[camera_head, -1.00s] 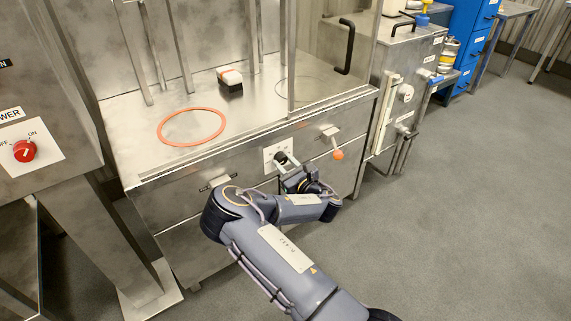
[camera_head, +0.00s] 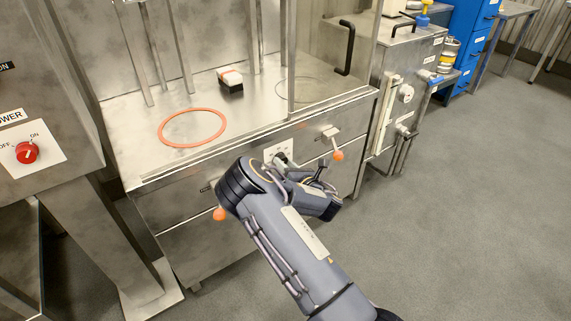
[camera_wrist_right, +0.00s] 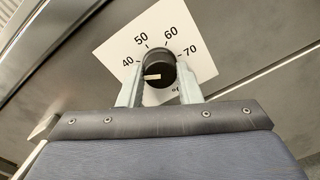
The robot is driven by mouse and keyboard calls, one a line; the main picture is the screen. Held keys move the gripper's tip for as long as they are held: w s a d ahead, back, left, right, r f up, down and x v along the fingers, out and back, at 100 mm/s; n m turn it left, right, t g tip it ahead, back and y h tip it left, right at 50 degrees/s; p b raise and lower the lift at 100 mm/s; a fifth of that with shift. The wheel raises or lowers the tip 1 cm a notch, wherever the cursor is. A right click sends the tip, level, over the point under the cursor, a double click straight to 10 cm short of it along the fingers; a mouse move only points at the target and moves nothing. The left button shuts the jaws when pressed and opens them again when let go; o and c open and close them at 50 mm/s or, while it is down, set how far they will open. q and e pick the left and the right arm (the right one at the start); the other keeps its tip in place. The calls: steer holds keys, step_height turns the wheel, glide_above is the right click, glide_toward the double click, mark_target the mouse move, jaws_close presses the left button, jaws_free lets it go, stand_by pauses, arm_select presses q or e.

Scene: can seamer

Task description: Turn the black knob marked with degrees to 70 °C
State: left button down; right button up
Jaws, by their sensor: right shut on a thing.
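The black knob (camera_wrist_right: 157,58) stands on a white dial plate (camera_wrist_right: 112,50) marked 40, 50, 60, 70 and °C. Its white pointer line points left in the right wrist view, near and slightly below the 40. My right gripper (camera_wrist_right: 159,72) is shut on the knob, one finger on each side. In the head view the dial plate (camera_head: 270,153) is on the machine's front panel, and my right gripper (camera_head: 287,170) is at it, partly hidden by my wrist. My left gripper is not in view.
An orange-ended lever (camera_head: 337,155) sticks out right of the dial; another orange ball (camera_head: 219,214) is left of my forearm. A red power knob (camera_head: 26,152) is on the left cabinet. An orange ring (camera_head: 192,140) marks the tabletop. The floor at right is clear.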

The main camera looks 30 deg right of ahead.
steer(key=shift+d+m+y+b, duration=0.2)
steer(key=shift+m+b, duration=2.2)
steer(key=shift+m, duration=5.45)
steer(key=shift+a+m+y+b, duration=0.1)
steer(key=shift+m+y+b, duration=0.3)
steer(key=shift+m+b, duration=4.7)
steer(key=m+p, duration=0.5)
steer(key=m, duration=0.1)
steer(key=o, duration=1)
steer(key=shift+c, duration=0.2)
steer(key=shift+r, duration=0.1)
steer(key=shift+s+p, duration=0.15)
steer(key=shift+p, duration=0.15)
